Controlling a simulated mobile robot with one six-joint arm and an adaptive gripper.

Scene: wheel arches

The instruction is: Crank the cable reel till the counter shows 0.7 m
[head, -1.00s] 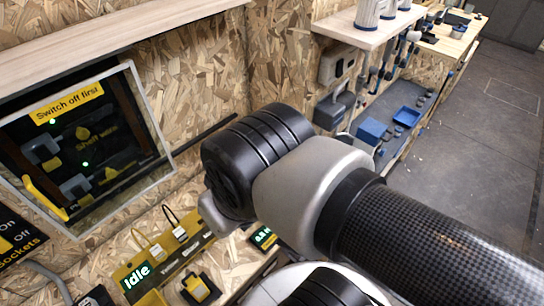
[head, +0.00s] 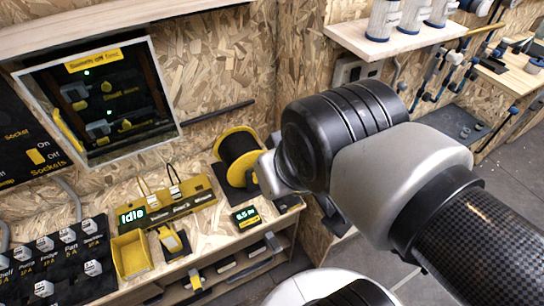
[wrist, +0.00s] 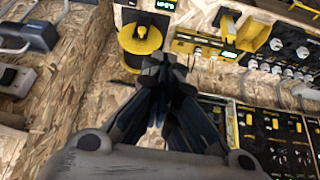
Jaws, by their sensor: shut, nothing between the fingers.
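The cable reel (head: 241,150), a yellow-flanged spool with a dark winding, stands on the bench against the back wall. It also shows in the wrist view (wrist: 140,42), upside down. The small counter (head: 245,215) with a lit green display stands in front of it; it seems to read 0.5 m, but the digits are too small to be sure. My gripper (wrist: 163,65) is shut and empty, its fingertips pointing toward the reel and apart from it as far as I can tell.
A yellow strip with an "Idle" display (head: 132,215) and a yellow bin (head: 129,254) lie left of the reel. A glass-fronted switch cabinet (head: 100,95) hangs above, with a dark bar (head: 218,112) beside it. A shelf with white canisters (head: 400,35) is at right.

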